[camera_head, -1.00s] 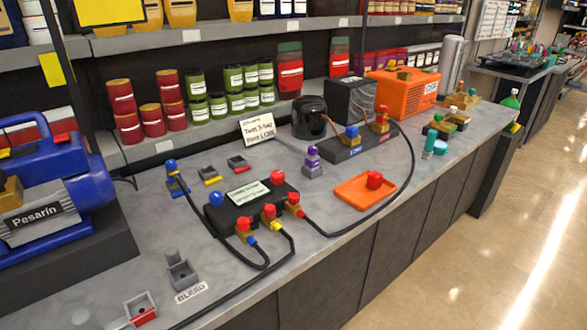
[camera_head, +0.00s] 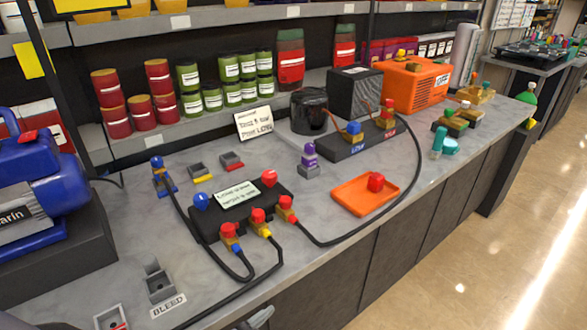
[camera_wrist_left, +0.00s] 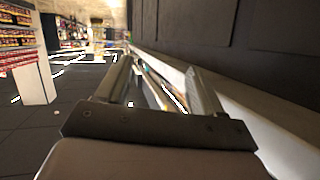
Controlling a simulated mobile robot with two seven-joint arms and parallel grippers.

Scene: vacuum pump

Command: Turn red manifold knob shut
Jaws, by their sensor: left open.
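The black manifold block (camera_head: 240,207) sits on the grey counter in the head view. Its red knob (camera_head: 269,178) is at the back right end and its blue knob (camera_head: 201,201) at the left end. Several red-topped fittings with black hoses line its front. My left gripper (camera_wrist_left: 157,78) shows in the left wrist view with its two fingers apart and nothing between them. It is beside dark cabinet fronts, away from the knob. A grey part shows at the bottom edge of the head view; I cannot tell which part it is. My right gripper is not in view.
An orange tray (camera_head: 344,202) with a red piece (camera_head: 376,182) lies right of the manifold. A purple-topped fitting (camera_head: 309,160) stands behind. A blue pump (camera_head: 62,186) is at left. Hoses (camera_head: 325,243) cross the counter (camera_head: 190,285). A sign (camera_head: 254,123) stands at the back.

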